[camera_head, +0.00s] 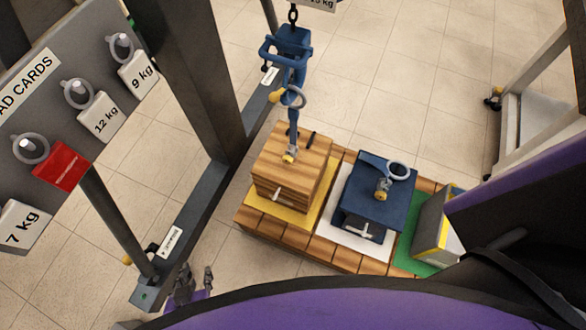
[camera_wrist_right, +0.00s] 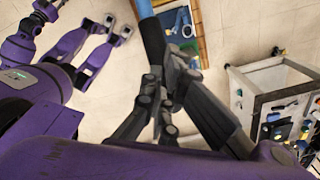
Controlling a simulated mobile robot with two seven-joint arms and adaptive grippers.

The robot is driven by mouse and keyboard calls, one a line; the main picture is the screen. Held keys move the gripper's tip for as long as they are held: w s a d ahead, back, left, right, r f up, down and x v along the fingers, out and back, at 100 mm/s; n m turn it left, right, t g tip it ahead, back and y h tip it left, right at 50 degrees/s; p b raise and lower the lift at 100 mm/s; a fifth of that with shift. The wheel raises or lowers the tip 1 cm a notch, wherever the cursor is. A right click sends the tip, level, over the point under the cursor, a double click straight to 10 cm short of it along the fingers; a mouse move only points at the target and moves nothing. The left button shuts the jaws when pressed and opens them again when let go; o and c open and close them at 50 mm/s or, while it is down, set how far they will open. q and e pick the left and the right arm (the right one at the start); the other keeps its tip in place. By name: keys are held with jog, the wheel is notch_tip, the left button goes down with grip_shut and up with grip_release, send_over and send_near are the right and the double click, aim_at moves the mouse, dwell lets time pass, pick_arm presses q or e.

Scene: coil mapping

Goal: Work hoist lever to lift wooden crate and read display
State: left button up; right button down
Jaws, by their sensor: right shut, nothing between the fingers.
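The wooden crate (camera_head: 290,170) stands over a yellow mat; whether it touches the mat is unclear. The blue hoist (camera_head: 293,50) hangs from a chain above it, and its lower hook reaches the crate's top fitting. A plate ending in "kg" (camera_head: 318,3) is cut off at the top; no display reading is legible. My left gripper (camera_head: 195,282) is small at the bottom left, fingers apart and empty, away from the crate. My right gripper (camera_wrist_right: 172,80) is shut with nothing between its fingers.
A blue box (camera_head: 376,190) and a grey-yellow box (camera_head: 437,222) stand beside the crate on a wooden pallet (camera_head: 300,245). A dark steel frame (camera_head: 200,200) and the load card board (camera_head: 60,80) stand left. A white cart (camera_wrist_right: 275,90) stands right in the wrist view.

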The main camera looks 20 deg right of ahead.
pick_arm(q)
jog(key=shift+w+r, duration=0.2)
jog(key=shift+w, duration=0.05)
pick_arm(e)
jog(key=shift+f, duration=0.3)
jog(key=f, duration=0.5)
jog(key=shift+s+d+f, duration=0.25)
jog(key=shift+s+d, duration=0.1)
jog(key=shift+d, duration=0.05)
jog(key=shift+f, duration=0.5)
pick_arm(q)
jog(key=shift+w+d+r, duration=0.15)
